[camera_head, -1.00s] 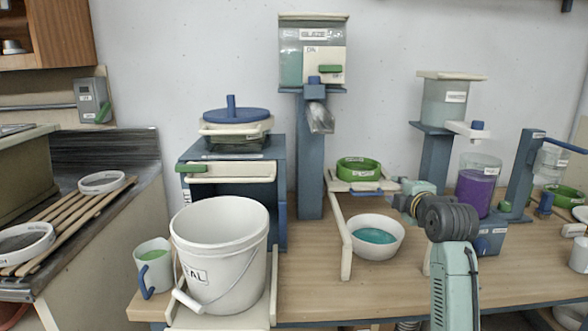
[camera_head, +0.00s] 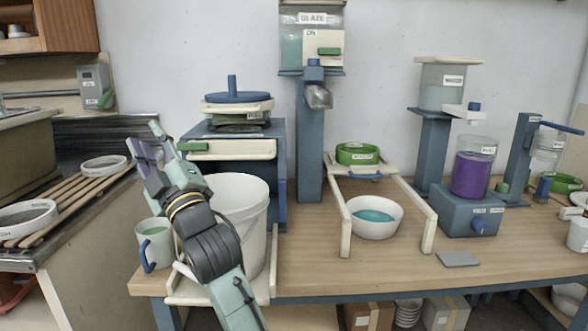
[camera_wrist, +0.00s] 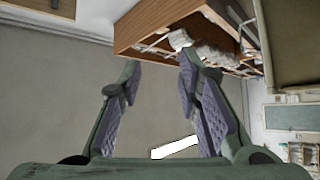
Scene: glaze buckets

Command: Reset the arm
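My gripper (camera_head: 150,155) is raised at the left in the head view, above the mug and in front of the white bucket (camera_head: 243,205). My arm hides much of the bucket's front. In the wrist view my gripper (camera_wrist: 158,70) has its two fingers apart with nothing between them. The wrist view looks toward the wall and the underside of a wooden cabinet (camera_wrist: 175,20).
A mug with green liquid (camera_head: 155,243) stands left of the bucket. Slatted wood with sieves (camera_head: 103,165) lies at the left. A bowl of teal glaze (camera_head: 373,217), a purple glaze container (camera_head: 472,172) and a grey plate (camera_head: 458,259) are to the right.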

